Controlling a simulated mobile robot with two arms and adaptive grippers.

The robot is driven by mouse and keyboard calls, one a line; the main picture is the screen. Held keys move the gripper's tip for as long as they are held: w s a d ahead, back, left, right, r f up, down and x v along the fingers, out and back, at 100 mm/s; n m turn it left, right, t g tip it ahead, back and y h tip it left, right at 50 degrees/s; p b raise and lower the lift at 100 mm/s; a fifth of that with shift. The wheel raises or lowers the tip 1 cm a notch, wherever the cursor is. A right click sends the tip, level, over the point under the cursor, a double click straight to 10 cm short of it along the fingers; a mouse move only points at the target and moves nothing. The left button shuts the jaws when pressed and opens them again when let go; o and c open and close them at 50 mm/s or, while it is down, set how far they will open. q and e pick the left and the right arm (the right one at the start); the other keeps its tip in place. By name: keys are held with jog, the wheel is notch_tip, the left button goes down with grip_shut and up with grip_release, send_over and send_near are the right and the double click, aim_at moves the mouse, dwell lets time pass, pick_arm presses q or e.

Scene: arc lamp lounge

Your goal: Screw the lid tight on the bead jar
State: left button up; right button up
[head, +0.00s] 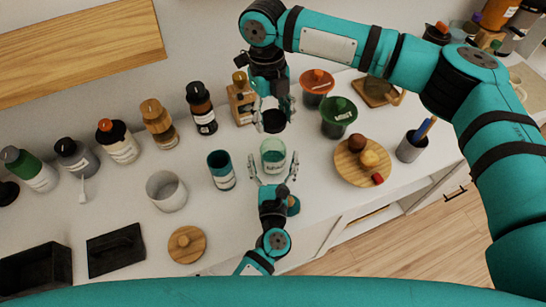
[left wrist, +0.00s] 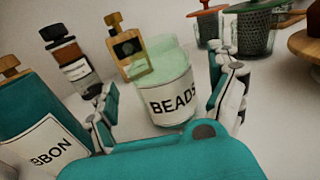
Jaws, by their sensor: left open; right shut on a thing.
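The bead jar (head: 273,152) is a pale green, see-through jar with a white label reading BEADS; it also stands in the left wrist view (left wrist: 162,88). No lid shows on its top. My left gripper (head: 273,168) is open, with one finger on either side of the jar; a gap shows beside the jar, and whether either finger touches it is unclear. My right gripper (head: 273,109) is shut on a dark round lid (head: 273,122), held near the jar, behind its mouth in the head view. The lid is out of the left wrist view.
A teal ribbon jar (head: 221,171) and a white cup (head: 166,191) stand left of the bead jar. Bottles line the wall behind. Green (head: 338,117) and orange-lidded (head: 317,87) jars and a round wooden board (head: 350,172) stand to the right.

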pick_arm(q)
jog(key=shift+w, duration=1.25)
jog(key=c, duration=1.8)
pick_arm(e)
jog(key=shift+f, duration=2.45)
jog(key=shift+f, duration=0.9)
jog(key=shift+f, duration=0.5)
